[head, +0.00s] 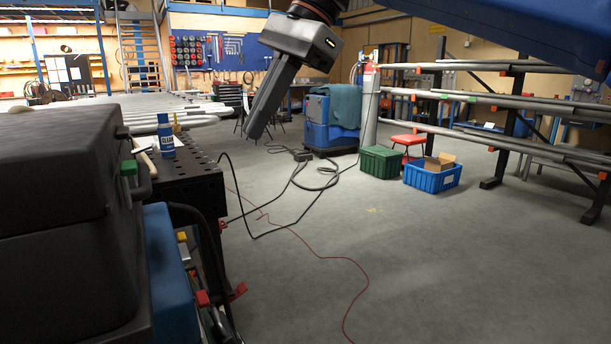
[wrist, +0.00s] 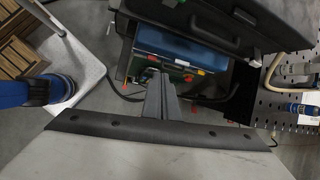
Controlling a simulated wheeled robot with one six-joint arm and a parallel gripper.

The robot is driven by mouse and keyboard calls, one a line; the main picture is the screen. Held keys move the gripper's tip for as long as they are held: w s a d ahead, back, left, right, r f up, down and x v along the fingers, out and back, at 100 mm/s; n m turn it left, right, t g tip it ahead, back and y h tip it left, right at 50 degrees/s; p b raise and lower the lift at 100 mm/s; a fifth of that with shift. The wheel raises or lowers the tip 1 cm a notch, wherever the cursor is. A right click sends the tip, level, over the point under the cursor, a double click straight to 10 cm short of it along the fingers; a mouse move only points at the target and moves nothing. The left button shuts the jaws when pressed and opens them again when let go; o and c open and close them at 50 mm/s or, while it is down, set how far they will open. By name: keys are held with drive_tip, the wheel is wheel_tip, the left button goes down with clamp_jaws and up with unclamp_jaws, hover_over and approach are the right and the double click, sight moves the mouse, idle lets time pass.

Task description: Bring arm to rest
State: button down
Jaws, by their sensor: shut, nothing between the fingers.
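My gripper (head: 254,130) hangs from my arm at the upper middle of the head view. It points down and a little to the left, with its dark fingers together and nothing held. In the wrist view my gripper (wrist: 155,75) shows as grey fingers closed together at the centre. It is in the air, apart from the bench and the floor in the head view. Part of my arm crosses the top right of the head view as a large blue link.
A black perforated bench (head: 190,180) at left carries a blue-and-white spray can (head: 165,135). A black case (head: 60,205) stands in the left foreground. Green (head: 380,163) and blue (head: 432,178) crates sit on the floor by a pipe rack (head: 480,100). Cables cross otherwise open floor.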

drive_tip(key=d+f+n+t+h, duration=0.2)
drive_tip(key=d+f+n+t, duration=0.2)
drive_tip(key=d+f, duration=1.55)
drive_tip(key=s+d+f+n+h, duration=0.1)
drive_tip(key=s+d+f+n, duration=0.1)
drive_tip(key=d+f, duration=0.3)
drive_tip(key=s+d+f+n+t+h, duration=0.1)
drive_tip(key=s+d+f+n, duration=0.1)
drive_tip(key=s+d+f, duration=0.2)
drive_tip(key=s+d+f+n+h, duration=0.1)
drive_tip(key=s+d+f+n, duration=0.1)
drive_tip(key=d+f, duration=0.6)
wheel_tip(320, 180, down, 4)
drive_tip(key=shift+s+r+t+h, duration=0.15)
drive_tip(key=shift+s+t+h, duration=0.25)
drive_tip(key=shift+s, duration=0.45)
